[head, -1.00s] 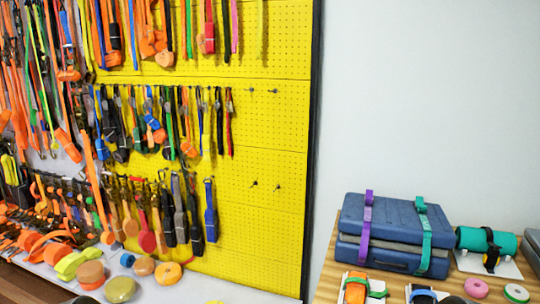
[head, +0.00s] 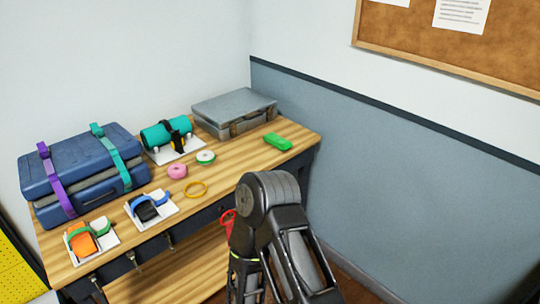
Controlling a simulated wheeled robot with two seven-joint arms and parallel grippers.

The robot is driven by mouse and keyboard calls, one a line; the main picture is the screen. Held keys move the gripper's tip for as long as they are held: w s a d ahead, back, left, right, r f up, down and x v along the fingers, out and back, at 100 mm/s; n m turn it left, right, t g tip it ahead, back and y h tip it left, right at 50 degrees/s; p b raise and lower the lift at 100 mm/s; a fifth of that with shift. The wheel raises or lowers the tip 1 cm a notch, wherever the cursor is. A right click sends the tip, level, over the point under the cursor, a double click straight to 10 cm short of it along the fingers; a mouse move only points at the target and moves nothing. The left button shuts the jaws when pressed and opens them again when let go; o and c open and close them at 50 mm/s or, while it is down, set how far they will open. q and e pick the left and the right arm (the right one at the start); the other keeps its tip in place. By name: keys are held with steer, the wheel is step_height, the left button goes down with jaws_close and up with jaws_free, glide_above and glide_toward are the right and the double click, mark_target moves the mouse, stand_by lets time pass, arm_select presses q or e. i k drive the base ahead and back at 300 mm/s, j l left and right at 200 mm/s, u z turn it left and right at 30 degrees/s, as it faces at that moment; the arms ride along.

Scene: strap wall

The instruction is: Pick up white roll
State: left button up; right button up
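A small white roll (head: 205,157) with a green centre lies flat on the wooden table in the head view, just right of a pink roll (head: 177,171). It is uncovered and nothing touches it. A dark grey jointed part of my arm rises from the bottom middle, in front of the table's front edge and clear of the roll. I see no fingertips of either gripper.
Strap pieces on white plates lie near the front. A corkboard hangs at right.

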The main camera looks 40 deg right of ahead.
mark_target(205, 154)
steer(key=z, duration=0.9)
steer(key=i+l+z, duration=0.2)
steer(key=i+z, duration=0.2)
steer(key=i, duration=0.25)
steer(key=i+z, duration=0.45)
steer(key=i, duration=0.15)
